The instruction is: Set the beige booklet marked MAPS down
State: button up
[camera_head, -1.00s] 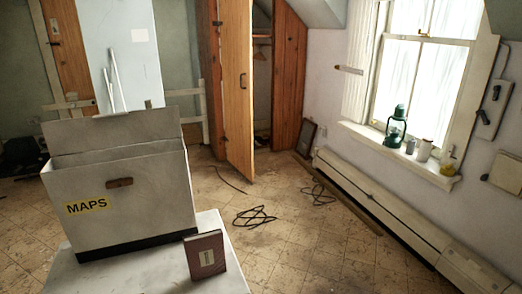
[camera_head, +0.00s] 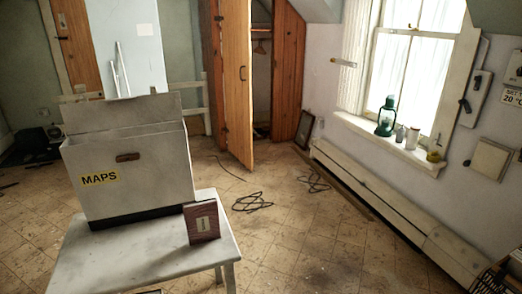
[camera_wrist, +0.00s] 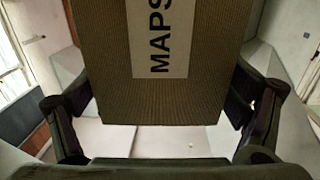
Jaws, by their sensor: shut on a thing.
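The beige-brown booklet marked MAPS (camera_wrist: 190,98) fills the upper middle of the wrist view, its ribbed cover carrying a pale label with the word turned sideways. My gripper (camera_wrist: 158,95) is shut on it, with one dark finger at each side edge. The booklet's far end is cut off by the frame. Neither my gripper nor this booklet shows in the head view. There, a whitish open-topped box with a yellow MAPS label (camera_head: 125,190) stands on a white table (camera_head: 150,254).
A dark red booklet (camera_head: 202,222) stands upright near the table's right edge, beside the box. Cables (camera_head: 252,202) lie on the floor beyond. A green lantern (camera_head: 386,117) and small jars stand on the windowsill (camera_head: 390,143).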

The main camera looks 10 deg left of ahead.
jog(key=w+d+f+m+t+h, duration=0.1)
jog(key=w+d+f+h, duration=0.15)
jog(key=f, duration=0.35)
jog(key=w+d+f+m+h, duration=0.1)
jog(key=w+d+f, duration=0.25)
jog(key=f, duration=0.25)
jog(key=w+d+f+m+h, duration=0.1)
jog(key=w+d+f, duration=0.2)
jog(key=d+f, duration=0.4)
jog(key=w+d+f+m+h, duration=0.1)
jog(key=w+d+f+h, duration=0.1)
jog(key=d+f, duration=0.5)
jog(key=w+d+f+m+t+h, duration=0.1)
jog(key=w+d+f, duration=0.3)
jog(key=d, duration=0.9)
notch_tip(320, 180, down, 3)
jog(key=shift+w+f, duration=0.15)
jog(key=shift+w, duration=0.2)
jog(key=shift+a+h, duration=0.1)
jog(key=shift+h, duration=0.15)
